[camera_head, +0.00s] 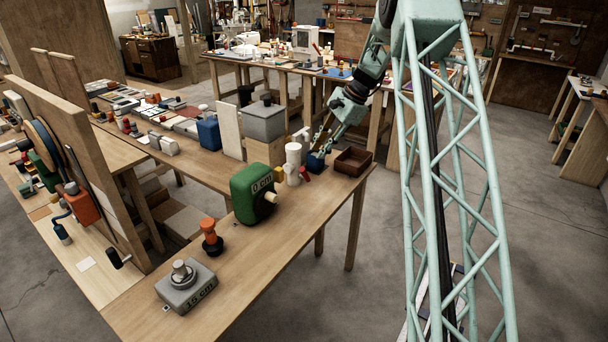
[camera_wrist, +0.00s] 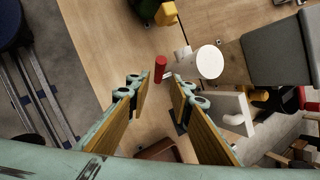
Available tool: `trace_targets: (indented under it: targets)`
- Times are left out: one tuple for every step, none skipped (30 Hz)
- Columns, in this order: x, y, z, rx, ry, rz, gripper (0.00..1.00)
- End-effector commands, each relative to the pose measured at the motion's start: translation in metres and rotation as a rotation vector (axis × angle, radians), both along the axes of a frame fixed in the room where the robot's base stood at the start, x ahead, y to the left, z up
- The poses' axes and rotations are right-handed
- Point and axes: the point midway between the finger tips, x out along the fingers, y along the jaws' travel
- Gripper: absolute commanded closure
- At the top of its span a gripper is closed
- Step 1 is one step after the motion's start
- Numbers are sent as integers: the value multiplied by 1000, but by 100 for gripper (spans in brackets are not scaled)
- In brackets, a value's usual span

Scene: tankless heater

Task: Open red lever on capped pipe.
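The white capped pipe (camera_head: 293,160) stands upright near the far right end of the near workbench. Its red lever (camera_head: 305,174) sticks out low on the right side. In the wrist view the pipe's round white cap (camera_wrist: 210,62) is seen from above, and the red lever (camera_wrist: 160,68) lies to its left. My gripper (camera_head: 317,143) is above and just right of the pipe. In the wrist view my gripper (camera_wrist: 157,88) is open and empty, and the lever shows just beyond the gap between its fingertips, apart from them. The lever's joint with the pipe is partly hard to see.
A green "0 cm" device (camera_head: 253,194) stands in front, and a grey box (camera_head: 263,121) behind. The bench (camera_head: 262,262) is bare along its front right.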

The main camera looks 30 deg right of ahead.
Motion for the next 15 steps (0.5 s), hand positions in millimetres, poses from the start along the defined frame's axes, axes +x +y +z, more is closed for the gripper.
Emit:
trace_targets:
  targets:
    - [0,1,-3,0,1,0,80]
    - [1,2,-4,0,1,0,80]
    - [1,2,-6,0,1,0,80]
    - [2,3,-8,0,1,0,80]
    - [2,4,-10,0,1,0,80]
    - [3,5,-13,0,1,0,80]
    - [4,6,-16,1,2,1,80]
    - [5,8,-19,1,2,1,80]
    - [6,9,-23,1,2,1,80]
    - [6,11,-26,1,2,1,80]
    - [7,12,-29,1,2,1,80]
    - [9,14,-33,1,2,1,80]
    - [10,15,-37,1,1,1,80]
    - [11,17,-40,1,1,1,80]
    - [13,19,-45,1,1,1,80]
